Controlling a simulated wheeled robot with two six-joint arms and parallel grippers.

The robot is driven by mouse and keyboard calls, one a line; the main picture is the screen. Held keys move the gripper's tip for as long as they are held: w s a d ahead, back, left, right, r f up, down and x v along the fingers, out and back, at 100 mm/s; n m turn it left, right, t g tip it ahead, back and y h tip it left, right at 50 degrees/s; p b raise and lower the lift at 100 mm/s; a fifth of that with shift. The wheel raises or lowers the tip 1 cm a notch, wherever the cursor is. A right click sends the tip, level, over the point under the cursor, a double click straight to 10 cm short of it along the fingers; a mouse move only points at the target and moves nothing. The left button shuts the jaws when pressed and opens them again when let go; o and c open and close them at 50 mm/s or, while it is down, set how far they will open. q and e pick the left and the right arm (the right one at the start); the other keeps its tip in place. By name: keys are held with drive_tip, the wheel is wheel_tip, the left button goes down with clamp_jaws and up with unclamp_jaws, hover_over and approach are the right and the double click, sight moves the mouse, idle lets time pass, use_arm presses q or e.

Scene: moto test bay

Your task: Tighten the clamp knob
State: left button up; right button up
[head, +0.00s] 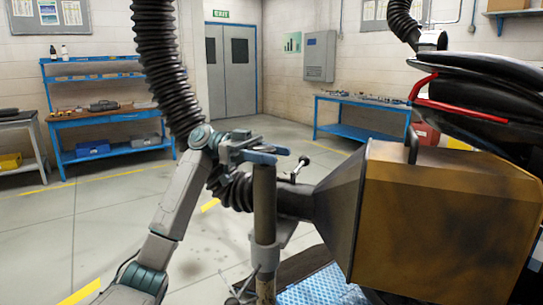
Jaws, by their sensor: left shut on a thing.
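My left gripper (262,153), with blue fingers, is at the top of an upright brown post (264,190) and is shut on it; the exact contact is partly hidden by the fingers. A grey clamp collar (264,255) sits around the post lower down. A small bar with dark ball ends (301,162) sticks up right of the post, above the dark duct; I cannot tell whether it is the clamp knob. My right gripper is not in view.
A large brown-yellow hood (445,225) with a dark funnel and ribbed duct fills the right, close to the post. A motorcycle seat (480,70) is behind it. Blue workbenches (105,118) stand at the back. The floor at left is clear.

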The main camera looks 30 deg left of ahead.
use_arm(q)
drive_tip(key=shift+s+m+g, duration=0.1)
drive_tip(key=shift+m+g, duration=0.7)
drive_tip(key=shift+g, duration=0.4)
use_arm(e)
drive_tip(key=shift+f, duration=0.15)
use_arm(q)
drive_tip(key=shift+f, duration=0.15)
drive_tip(key=o, duration=1)
drive_tip(key=shift+s, duration=0.1)
drive_tip(key=a, duration=0.3)
drive_tip(key=w+a, duration=0.1)
drive_tip(key=a, duration=0.3)
drive_tip(key=a+b, duration=0.1)
drive_tip(key=a, duration=0.2)
drive_tip(key=shift+w+a, duration=0.15)
drive_tip(key=shift+a, duration=0.25)
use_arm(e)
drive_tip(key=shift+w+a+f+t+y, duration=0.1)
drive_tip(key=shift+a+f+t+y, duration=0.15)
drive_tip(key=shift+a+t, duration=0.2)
